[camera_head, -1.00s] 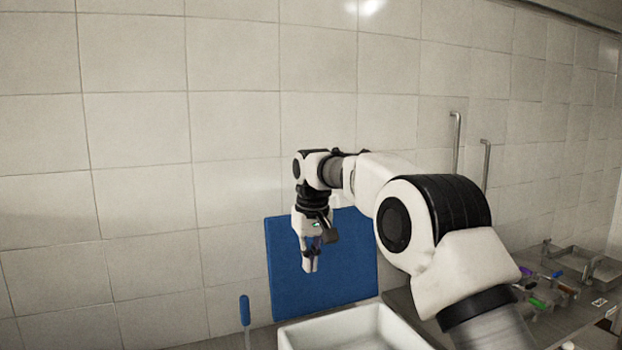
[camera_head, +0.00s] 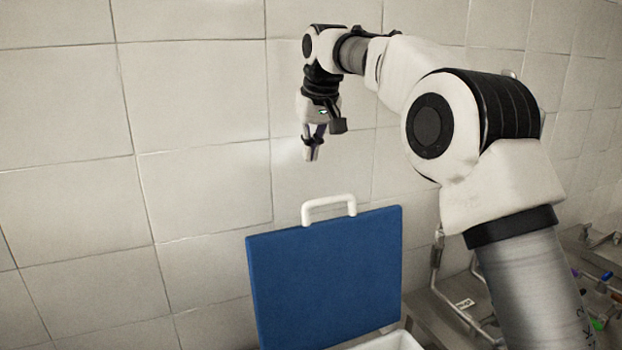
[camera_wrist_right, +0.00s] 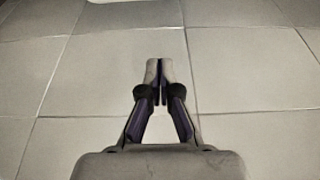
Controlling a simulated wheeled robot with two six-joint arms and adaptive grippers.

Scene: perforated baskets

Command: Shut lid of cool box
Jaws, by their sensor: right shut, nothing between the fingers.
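The cool box's blue lid (camera_head: 325,275) stands raised, nearly upright, near the tiled wall, with a white handle (camera_head: 328,208) on its top edge. A corner of the white cool box (camera_head: 395,341) shows at the bottom edge; the rest of it is out of view. My right gripper (camera_head: 311,157) points down above the lid's handle, apart from it, shut and empty. My left gripper is not in view.
A tiled wall (camera_head: 200,190) fills the background. A metal counter (camera_head: 455,305) at the lower right carries a rack and several small coloured items (camera_head: 600,300). The air left of the lid is clear.

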